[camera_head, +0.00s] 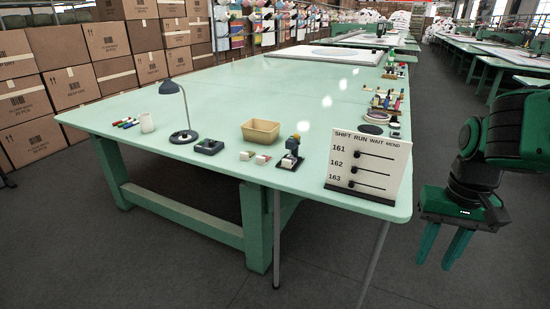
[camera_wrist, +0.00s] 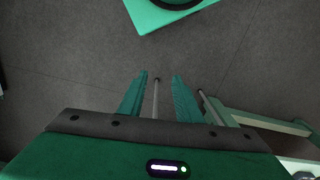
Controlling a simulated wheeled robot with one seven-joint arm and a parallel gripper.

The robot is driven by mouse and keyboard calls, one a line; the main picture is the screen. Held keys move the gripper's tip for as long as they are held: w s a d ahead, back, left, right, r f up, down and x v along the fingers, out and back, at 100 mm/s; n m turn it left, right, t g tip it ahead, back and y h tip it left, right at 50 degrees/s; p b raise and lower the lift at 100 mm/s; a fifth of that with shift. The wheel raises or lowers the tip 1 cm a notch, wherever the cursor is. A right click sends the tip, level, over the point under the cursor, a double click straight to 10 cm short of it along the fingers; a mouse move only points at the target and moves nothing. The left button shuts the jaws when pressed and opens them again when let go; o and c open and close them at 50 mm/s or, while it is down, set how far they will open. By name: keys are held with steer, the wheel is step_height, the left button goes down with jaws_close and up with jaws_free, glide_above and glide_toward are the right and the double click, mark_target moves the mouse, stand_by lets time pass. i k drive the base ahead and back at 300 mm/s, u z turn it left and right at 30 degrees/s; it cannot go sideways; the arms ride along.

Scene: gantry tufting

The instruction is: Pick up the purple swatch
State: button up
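I cannot make out a purple swatch for certain in either view. Several small coloured swatches (camera_head: 285,20) hang in a row at the back, too small to tell their colours apart well. My gripper (camera_head: 436,264) hangs at the right, beyond the table's right edge and over the floor, fingers pointing down.
A long green table (camera_head: 225,95) holds a lamp (camera_head: 182,105), a tan bin (camera_head: 261,131), a small device (camera_head: 291,154), two pale blocks and a white sign (camera_head: 368,160) at its near right corner. Cartons (camera_head: 75,78) are stacked at left.

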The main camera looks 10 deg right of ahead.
mark_target(286, 163)
steer(key=z, duration=0.05)
steer(key=i, duration=1.1)
steer(key=z, duration=0.05)
